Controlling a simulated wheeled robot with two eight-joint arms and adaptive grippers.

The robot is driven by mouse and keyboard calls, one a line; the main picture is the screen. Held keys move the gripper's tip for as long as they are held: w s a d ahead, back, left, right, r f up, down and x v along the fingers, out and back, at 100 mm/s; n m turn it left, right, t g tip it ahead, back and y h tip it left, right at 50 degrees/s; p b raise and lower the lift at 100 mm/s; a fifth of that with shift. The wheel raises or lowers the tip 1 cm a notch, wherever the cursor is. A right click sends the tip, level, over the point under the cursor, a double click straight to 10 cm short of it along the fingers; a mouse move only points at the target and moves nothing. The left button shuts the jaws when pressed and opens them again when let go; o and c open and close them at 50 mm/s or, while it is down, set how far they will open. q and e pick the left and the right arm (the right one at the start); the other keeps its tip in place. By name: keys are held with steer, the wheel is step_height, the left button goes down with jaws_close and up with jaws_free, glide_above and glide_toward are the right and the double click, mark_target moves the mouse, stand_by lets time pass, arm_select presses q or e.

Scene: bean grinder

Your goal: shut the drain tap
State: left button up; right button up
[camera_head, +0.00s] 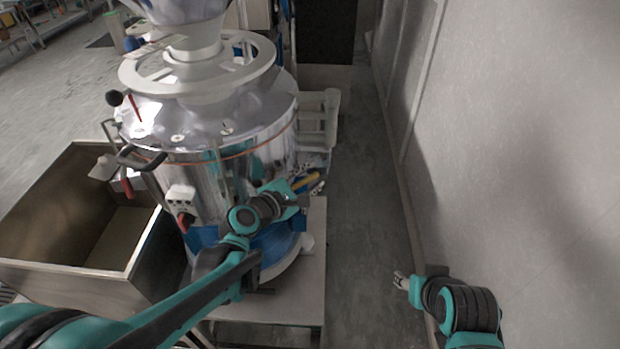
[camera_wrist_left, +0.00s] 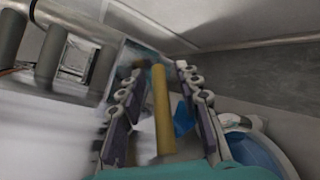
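The drain tap shows a yellow lever handle (camera_head: 307,181) at the right side of the steel grinder drum. My left gripper (camera_head: 305,190) is at this handle, reaching past the front of the drum. In the left wrist view the yellow handle (camera_wrist_left: 163,115) runs between the two fingers of my left gripper (camera_wrist_left: 160,70). The fingers are apart, with a gap visible on each side of the handle. The tap's body is mostly hidden. My right gripper (camera_head: 401,281) is empty over the floor at the right; its finger opening is too small to judge.
The grinder drum (camera_head: 185,185) stands on a pale platform (camera_head: 312,270). An open metal bin (camera_head: 60,275) stands to its left. A grey wall (camera_head: 530,140) bounds the right side. A strip of floor (camera_head: 365,200) between platform and wall is clear.

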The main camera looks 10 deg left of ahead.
arm_select(q)
jaws_close()
steer(key=shift+y, duration=0.3)
steer(key=shift+w+a+f+n+t+y, duration=0.15)
steer(key=shift+a+n+t+y, duration=0.15)
steer(key=shift+n+y, duration=0.35)
steer(key=shift+w+a+f+n+t+y, duration=0.15)
steer(key=shift+n+t+y, duration=0.15)
steer(key=shift+n+y, duration=0.3)
steer(key=shift+r, duration=0.1)
steer(key=shift+a+n+y, duration=0.15)
steer(key=shift+n+y, duration=0.1)
steer(key=shift+o, duration=0.9)
jaws_free()
steer(key=shift+w+r, duration=0.1)
steer(key=shift+r, duration=0.05)
